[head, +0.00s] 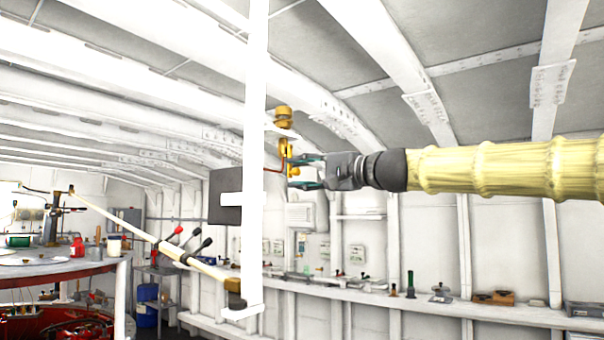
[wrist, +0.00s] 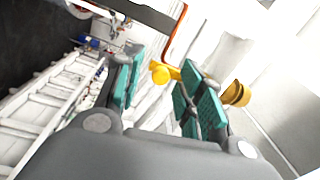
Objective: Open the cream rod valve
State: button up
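A long cream rod (head: 130,222) slants down from upper left to the white post, with brass-coloured ends. Several levers with red and black knobs (head: 190,243) stand near its middle. I cannot tell which part is the valve. My gripper (head: 292,172) is in the middle of the head view, reaching in from the right, its teal-padded fingers apart. A small yellow knob (wrist: 163,73) on a thin orange-red rod (wrist: 174,35) shows between the fingers in the wrist view; contact cannot be told. The knob also shows by the fingertips in the head view (head: 294,171).
A white vertical post (head: 256,90) with a dark panel (head: 225,196) stands just left of my gripper. Yellow fittings (head: 283,117) are above it. A long shelf (head: 440,298) with small items runs along the wall. A round red-based table (head: 60,270) is at left.

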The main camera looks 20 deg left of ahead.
jog(key=r+v, duration=0.1)
jog(key=v, duration=1)
jog(key=shift+d+f, duration=0.35)
jog(key=shift+f, duration=0.2)
jog(key=shift+f, duration=0.1)
